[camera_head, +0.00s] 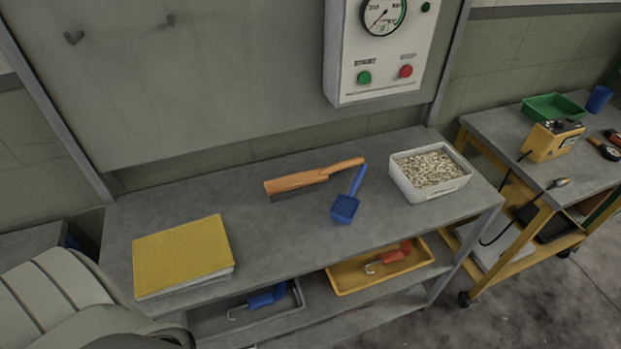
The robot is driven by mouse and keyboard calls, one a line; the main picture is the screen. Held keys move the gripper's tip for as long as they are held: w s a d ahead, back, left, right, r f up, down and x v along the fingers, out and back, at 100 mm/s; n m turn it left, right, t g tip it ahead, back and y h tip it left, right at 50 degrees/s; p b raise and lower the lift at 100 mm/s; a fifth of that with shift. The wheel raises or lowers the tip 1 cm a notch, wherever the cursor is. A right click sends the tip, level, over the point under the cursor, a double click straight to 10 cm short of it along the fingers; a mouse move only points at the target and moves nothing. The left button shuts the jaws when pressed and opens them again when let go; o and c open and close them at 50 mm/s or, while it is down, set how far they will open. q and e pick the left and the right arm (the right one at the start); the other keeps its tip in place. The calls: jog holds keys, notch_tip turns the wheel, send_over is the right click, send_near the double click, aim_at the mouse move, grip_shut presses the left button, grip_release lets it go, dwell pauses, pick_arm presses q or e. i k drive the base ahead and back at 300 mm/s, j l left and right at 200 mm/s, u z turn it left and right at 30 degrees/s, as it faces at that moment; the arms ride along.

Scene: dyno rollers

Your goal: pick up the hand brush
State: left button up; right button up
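The hand brush (297,182) lies on the grey workbench top (280,228) near its middle. It has an orange-brown wooden body, dark bristles along its front edge and a handle pointing right. A blue scoop (345,207) lies just to the right of the brush, its handle close to the end of the brush handle; I cannot tell if they touch. Neither of my grippers shows in the head view.
A yellow book or pad (182,252) lies on the left of the bench. A white bin of pale pellets (436,190) stands at the right. A control box (380,90) hangs behind. Trays sit on the shelf below. A yellow cart (480,130) stands at right.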

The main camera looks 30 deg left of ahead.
aim_at(290, 186)
jog(key=i+l+u, duration=0.15)
jog(key=u, duration=0.3)
jog(key=i+l+u, duration=0.1)
jog(key=l+u, duration=0.15)
jog(key=u, duration=0.2)
